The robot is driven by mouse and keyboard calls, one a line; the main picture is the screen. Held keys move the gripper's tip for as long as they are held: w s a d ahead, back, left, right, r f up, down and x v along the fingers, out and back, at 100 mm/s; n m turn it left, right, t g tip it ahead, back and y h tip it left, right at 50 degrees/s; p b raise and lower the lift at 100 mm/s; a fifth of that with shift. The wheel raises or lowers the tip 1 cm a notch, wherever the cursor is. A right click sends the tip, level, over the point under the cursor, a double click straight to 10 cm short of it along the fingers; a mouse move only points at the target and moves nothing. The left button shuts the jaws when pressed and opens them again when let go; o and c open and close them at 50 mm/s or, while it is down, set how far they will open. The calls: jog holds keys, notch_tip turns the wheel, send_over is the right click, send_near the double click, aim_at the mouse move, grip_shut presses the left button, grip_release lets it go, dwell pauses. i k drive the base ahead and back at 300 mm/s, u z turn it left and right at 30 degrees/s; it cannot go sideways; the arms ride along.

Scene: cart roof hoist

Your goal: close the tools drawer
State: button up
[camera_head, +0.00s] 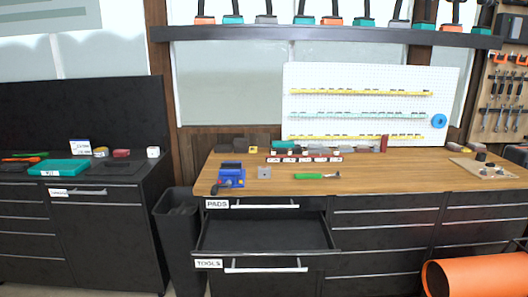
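The tools drawer (278,264) is under the wooden workbench, in the left column of drawers. Its front carries a white TOOLS label (209,263) and a pale bar handle (266,269). It is pulled out, and its dark inside shows between the front and the drawer above; I see nothing lying in it. The PADS drawer (312,203) directly above it looks shut. My gripper is not in view.
The wooden worktop (400,176) bears a blue vise (230,176) and a green-handled tool (316,176). A black bin (177,235) stands left of the drawer. A large orange rounded shape (480,276), which I cannot identify, fills the bottom right.

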aim_at(243, 242)
jog(key=u, duration=0.15)
jog(key=k, duration=0.75)
jog(key=u, duration=0.65)
jog(key=k, duration=0.6)
jog(key=u, duration=0.5)
jog(key=i, duration=1.75)
jog(key=z, duration=0.5)
